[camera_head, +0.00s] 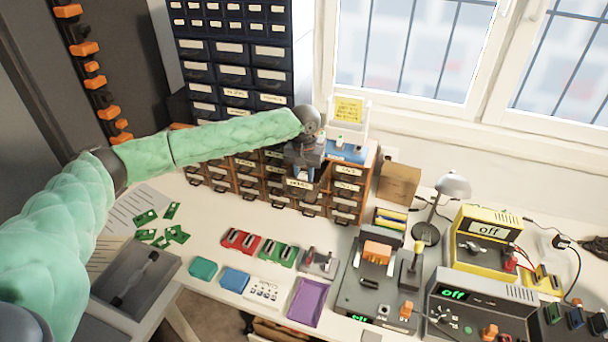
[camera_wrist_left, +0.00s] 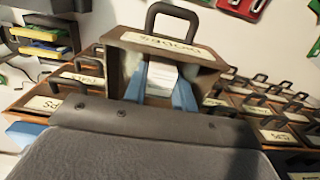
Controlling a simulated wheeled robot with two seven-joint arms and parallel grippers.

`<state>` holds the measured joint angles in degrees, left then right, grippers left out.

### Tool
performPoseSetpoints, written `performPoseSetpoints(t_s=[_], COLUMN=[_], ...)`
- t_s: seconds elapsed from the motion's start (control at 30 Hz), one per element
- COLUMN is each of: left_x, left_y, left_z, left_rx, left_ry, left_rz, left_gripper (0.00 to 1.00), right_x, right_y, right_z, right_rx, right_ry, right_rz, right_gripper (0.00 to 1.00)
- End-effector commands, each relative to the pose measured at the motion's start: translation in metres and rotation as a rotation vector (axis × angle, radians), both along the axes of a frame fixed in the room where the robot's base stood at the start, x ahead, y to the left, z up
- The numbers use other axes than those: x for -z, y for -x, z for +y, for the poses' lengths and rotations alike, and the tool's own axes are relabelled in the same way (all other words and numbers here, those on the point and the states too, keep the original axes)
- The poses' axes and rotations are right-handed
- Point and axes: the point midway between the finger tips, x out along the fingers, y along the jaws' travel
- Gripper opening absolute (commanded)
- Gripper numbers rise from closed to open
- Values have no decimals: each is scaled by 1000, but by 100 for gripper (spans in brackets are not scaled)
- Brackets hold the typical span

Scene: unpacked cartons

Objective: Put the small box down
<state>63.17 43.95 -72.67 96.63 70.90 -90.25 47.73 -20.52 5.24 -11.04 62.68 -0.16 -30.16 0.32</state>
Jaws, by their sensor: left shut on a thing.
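My left gripper (camera_head: 302,172) is at the front of the brown drawer cabinet, pointing down, with its arm coming in from the left. In the left wrist view its two blue fingers (camera_wrist_left: 160,84) reach into an open brown drawer (camera_wrist_left: 206,52) with a label and a dark handle. A small white box (camera_wrist_left: 162,77) shows between the fingers, and the gripper is shut on it. The lower part of the box is hidden, so I cannot tell whether it touches the drawer floor. My right gripper is not in view.
The cabinet's other labelled drawers (camera_head: 342,207) surround the gripper. A cardboard box (camera_head: 398,184) and a lamp (camera_head: 453,186) stand to the right. Red and green holders (camera_head: 240,240), a purple tray (camera_head: 307,302) and instruments (camera_head: 487,235) occupy the bench.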

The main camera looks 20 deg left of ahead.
Motion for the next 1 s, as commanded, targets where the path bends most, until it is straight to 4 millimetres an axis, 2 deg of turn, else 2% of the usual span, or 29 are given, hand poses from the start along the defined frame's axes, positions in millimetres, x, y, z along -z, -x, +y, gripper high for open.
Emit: performPoseSetpoints(t_s=[0.07,0.1,0.2,0.53,0.63,0.77,1.0], left_x=[1,2,2,1,-5,-21,-68], left_y=[0,0,0,0,0,-1,-1], left_z=[0,0,0,0,0,0,0], left_rx=[0,0,0,0,0,0,0], left_ry=[0,0,0,0,1,1,1], left_rz=[1,0,0,0,-2,-2,-3], left_gripper=[4,29,48,48,48,48,48], right_x=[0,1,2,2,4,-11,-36], right_y=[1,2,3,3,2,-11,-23], right_z=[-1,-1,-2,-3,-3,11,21], right_rx=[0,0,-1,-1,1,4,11], right_ry=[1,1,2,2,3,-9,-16], right_rz=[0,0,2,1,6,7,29], right_gripper=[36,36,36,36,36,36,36])
